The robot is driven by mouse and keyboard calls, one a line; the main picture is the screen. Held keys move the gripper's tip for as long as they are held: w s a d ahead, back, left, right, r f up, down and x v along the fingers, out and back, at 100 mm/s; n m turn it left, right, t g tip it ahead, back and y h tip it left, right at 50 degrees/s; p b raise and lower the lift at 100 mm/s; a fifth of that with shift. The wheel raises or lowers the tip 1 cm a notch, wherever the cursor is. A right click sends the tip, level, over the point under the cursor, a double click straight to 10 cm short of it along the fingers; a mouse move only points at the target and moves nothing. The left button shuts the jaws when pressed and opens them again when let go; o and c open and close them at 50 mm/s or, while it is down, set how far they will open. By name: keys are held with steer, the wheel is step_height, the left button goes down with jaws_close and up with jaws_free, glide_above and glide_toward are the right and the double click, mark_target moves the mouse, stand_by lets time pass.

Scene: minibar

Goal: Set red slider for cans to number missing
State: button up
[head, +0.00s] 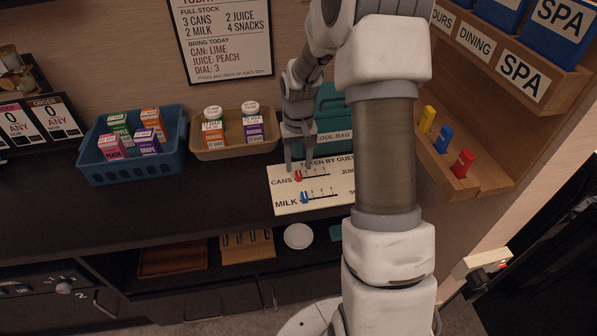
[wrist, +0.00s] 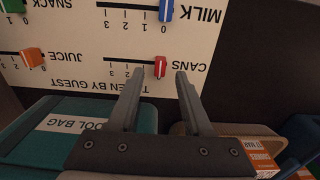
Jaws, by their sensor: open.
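The white "Taken by guest" board (head: 285,203) lies on the dark counter. Its red slider (head: 298,176) is on the CANS scale, and it also shows in the wrist view (wrist: 160,67), at the 0 end beside the CANS label. The scale runs from 0 to 3. My gripper (head: 298,169) is open above the board. In the wrist view my gripper (wrist: 160,72) has one finger on each side of the red slider in the picture, with gaps; contact is not visible. A wall sign (head: 222,40) lists full stock as 3 cans.
The blue MILK slider (wrist: 166,10) is at 0. An orange JUICE slider (wrist: 33,57) and green SNACK slider (wrist: 12,5) share the board. A teal cool bag (head: 330,112) stands behind it. A tan basket (head: 236,151) and blue basket (head: 130,174) hold cartons to the left.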

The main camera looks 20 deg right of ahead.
mark_target(299, 176)
steer(key=shift+f, duration=1.45)
steer(key=shift+c, duration=0.3)
jaws_close()
steer(key=shift+d, duration=0.1)
